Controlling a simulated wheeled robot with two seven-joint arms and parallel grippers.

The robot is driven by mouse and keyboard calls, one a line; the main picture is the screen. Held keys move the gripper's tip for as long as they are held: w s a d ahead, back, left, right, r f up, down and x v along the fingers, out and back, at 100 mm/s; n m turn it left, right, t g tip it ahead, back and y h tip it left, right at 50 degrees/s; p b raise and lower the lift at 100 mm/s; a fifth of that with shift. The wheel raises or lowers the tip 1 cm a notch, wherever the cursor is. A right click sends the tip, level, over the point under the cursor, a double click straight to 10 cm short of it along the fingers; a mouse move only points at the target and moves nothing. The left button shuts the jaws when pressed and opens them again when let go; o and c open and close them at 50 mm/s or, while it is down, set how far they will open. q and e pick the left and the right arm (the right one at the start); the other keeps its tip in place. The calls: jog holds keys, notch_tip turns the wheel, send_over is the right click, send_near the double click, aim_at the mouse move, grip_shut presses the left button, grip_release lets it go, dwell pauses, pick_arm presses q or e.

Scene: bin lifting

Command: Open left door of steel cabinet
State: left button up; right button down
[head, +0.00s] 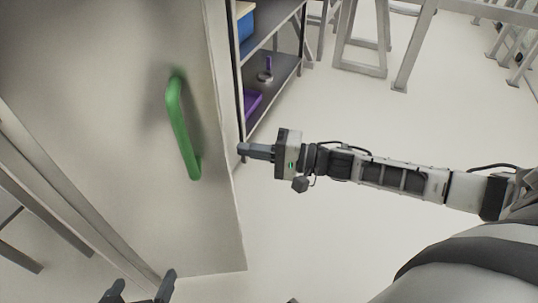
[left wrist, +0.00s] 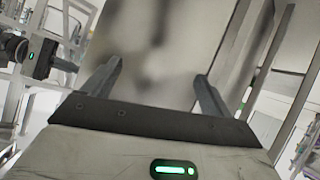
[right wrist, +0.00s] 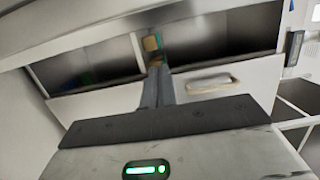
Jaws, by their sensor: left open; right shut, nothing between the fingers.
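A large grey door panel (head: 110,100) fills the left of the head view. A green bar handle (head: 182,130) is fixed to it near its right edge. The door stands swung out, and cabinet shelves (head: 270,67) show past that edge. My right gripper (head: 243,149) is shut and empty, its fingertips beside the door's edge; whether they touch it I cannot tell. Its closed fingers show in the right wrist view (right wrist: 158,75) before the shelves. My left gripper (head: 142,282) is open and empty, low by the door's bottom edge. In the left wrist view its open fingers (left wrist: 160,70) face a blurred pale panel.
The shelves hold a blue bin (head: 246,22), a purple item (head: 252,101) and a small round-based object (head: 266,74). Grey metal frames (head: 362,40) stand at the back.

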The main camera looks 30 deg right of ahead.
pick_arm(q)
jog(key=shift+w+d+r+t+b, duration=0.15)
jog(key=shift+w+r+t+b, duration=0.05)
jog(key=shift+r+t+b, duration=0.3)
pick_arm(e)
jog(key=a, duration=0.1)
jog(key=s+a, duration=0.1)
jog(key=a, duration=0.1)
jog(key=shift+s+a, duration=0.3)
jog(key=shift+s, duration=0.1)
pick_arm(q)
jog(key=shift+r, duration=0.1)
